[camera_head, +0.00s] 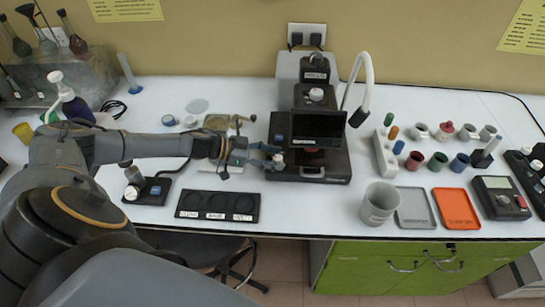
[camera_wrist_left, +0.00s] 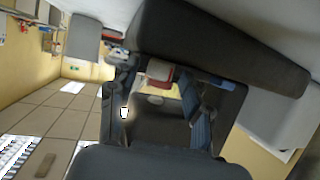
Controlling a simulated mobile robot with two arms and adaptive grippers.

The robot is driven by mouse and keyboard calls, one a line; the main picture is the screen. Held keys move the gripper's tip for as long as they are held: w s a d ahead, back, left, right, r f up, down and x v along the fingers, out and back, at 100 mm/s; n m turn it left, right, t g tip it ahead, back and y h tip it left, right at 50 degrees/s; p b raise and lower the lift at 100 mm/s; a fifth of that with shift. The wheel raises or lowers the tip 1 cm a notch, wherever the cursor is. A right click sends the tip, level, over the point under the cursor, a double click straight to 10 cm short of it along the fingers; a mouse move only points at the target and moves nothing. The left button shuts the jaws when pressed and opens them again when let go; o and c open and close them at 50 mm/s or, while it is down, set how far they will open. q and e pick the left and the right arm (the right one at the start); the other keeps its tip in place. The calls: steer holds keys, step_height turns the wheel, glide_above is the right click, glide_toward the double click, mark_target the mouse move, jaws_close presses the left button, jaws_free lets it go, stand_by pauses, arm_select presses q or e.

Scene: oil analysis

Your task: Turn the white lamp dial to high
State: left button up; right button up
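A black machine (camera_head: 308,172) stands at the back middle of the bench, with a white gooseneck lamp (camera_head: 367,75) curving up at its right. A round white dial (camera_head: 316,94) sits on top of the machine; I cannot tell if this is the lamp dial, and its setting is too small to read. My left gripper (camera_head: 272,157) is at the machine's front left side, below and left of that dial. In the left wrist view its two fingers (camera_wrist_left: 160,125) stand apart with a dark surface beyond them, and nothing is clearly held. My right gripper is out of view.
A black three-section tray (camera_head: 217,217) lies in front of my left arm. A grey cup (camera_head: 379,203), a grey tray (camera_head: 416,207) and an orange tray (camera_head: 456,209) stand right of the machine. Several small cups and vials stand behind them. Bench in front of the machine is clear.

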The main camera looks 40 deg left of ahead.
arm_select(q)
steer(key=shift+s+a, duration=0.25)
steer(key=v, duration=0.7)
steer(key=shift+w+d+r, duration=0.1)
